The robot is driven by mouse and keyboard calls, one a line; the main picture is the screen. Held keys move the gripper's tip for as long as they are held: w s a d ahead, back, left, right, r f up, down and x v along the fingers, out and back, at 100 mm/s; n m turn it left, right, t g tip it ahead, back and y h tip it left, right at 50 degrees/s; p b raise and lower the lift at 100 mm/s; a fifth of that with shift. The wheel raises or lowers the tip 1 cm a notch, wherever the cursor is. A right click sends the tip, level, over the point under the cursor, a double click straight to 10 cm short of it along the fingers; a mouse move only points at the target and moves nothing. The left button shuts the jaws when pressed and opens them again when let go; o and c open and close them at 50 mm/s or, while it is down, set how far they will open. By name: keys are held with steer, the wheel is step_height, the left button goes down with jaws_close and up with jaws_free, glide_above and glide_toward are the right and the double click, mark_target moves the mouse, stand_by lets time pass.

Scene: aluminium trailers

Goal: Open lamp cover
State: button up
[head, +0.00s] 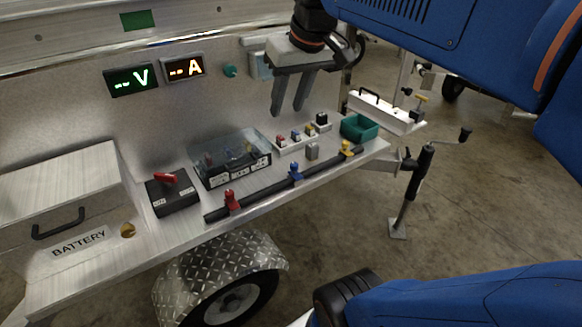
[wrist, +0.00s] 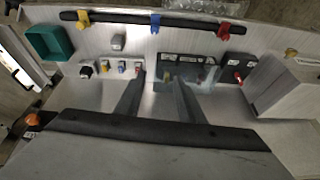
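My gripper (head: 288,111) hangs fingers down in front of the trailer's back panel, above the shelf. Its two fingers are apart with nothing between them. In the wrist view the gripper (wrist: 160,78) points toward the shelf, one finger overlapping the clear-lidded box. No part is labelled as a lamp cover. A pale blue flip-cover-like box (head: 260,66) on the panel is partly hidden behind my gripper. A clear-lidded box (head: 232,158) with small coloured parts inside stands on the shelf, its lid seemingly down. I cannot tell which one is the lamp cover.
A black rail (head: 268,190) with coloured clamps runs along the shelf's front edge. A black box with a red lever (head: 172,192), small switches (head: 296,137), a grey block (head: 312,151) and a green bin (head: 359,128) stand nearby. A battery box (head: 72,205) is at left.

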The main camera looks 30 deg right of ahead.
steer(key=s+a+f, duration=0.1)
steer(key=s+f, duration=0.2)
steer(key=f, duration=0.3)
steer(key=s+a+f+n, duration=0.1)
steer(key=s+a+f, duration=0.1)
steer(key=f, duration=0.4)
steer(key=shift+s+a+f, duration=0.2)
steer(key=shift+s+a, duration=0.05)
steer(key=shift+s, duration=0.45)
steer(key=shift+r, duration=0.1)
